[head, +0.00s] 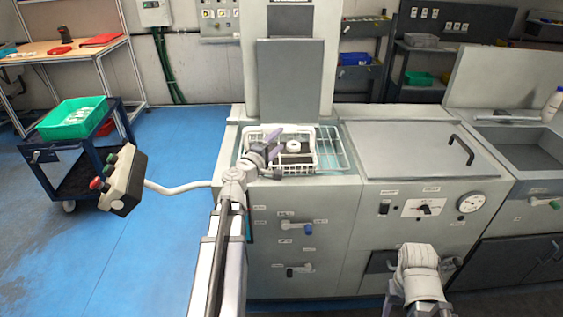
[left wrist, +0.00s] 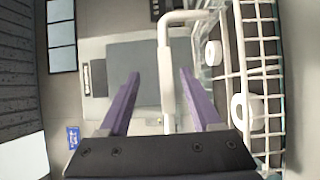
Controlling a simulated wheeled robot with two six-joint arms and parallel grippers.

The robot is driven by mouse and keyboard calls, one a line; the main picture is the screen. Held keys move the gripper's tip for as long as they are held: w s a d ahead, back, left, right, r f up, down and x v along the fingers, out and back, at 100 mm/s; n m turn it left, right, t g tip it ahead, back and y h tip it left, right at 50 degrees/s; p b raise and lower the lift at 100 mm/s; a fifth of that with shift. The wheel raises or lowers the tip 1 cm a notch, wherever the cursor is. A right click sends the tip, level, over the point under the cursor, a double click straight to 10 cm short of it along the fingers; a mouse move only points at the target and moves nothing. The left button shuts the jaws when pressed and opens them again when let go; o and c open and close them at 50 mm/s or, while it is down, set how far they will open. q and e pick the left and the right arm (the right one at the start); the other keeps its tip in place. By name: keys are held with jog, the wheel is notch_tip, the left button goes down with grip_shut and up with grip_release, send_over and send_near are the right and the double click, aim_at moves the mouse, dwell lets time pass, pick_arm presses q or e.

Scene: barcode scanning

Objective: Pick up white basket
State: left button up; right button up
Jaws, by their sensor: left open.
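The white basket (head: 300,171) sits on the rack in the open bay of the grey machine. White round items (head: 293,146) lie in it. My left gripper (head: 270,143), with purple fingers, is at the basket's left side and covers part of it. In the left wrist view, the basket's wire wall (left wrist: 246,95) stands at the right. The left gripper (left wrist: 159,74) is open there, with a white handle bar (left wrist: 166,75) running between its fingers. No contact with the bar is clear. My right arm shows at the bottom right, but its gripper cannot be made out.
An empty wire rack area (head: 333,150) lies right of the basket. A raised grey door (head: 290,80) stands behind it. A closed lid with a dark handle (head: 460,150) is further right. A control box (head: 124,180) and a cart with a green bin (head: 72,118) stand left.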

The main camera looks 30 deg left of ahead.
aim_at(290, 130)
pick_arm(q)
jog(key=w, duration=0.6)
jog(key=shift+w+a+f+b, duration=0.2)
jog(key=shift+w+f+b, duration=0.1)
jog(key=shift+f+b, duration=0.05)
jog(key=shift+s, duration=0.1)
grip_shut()
dwell(1.1)
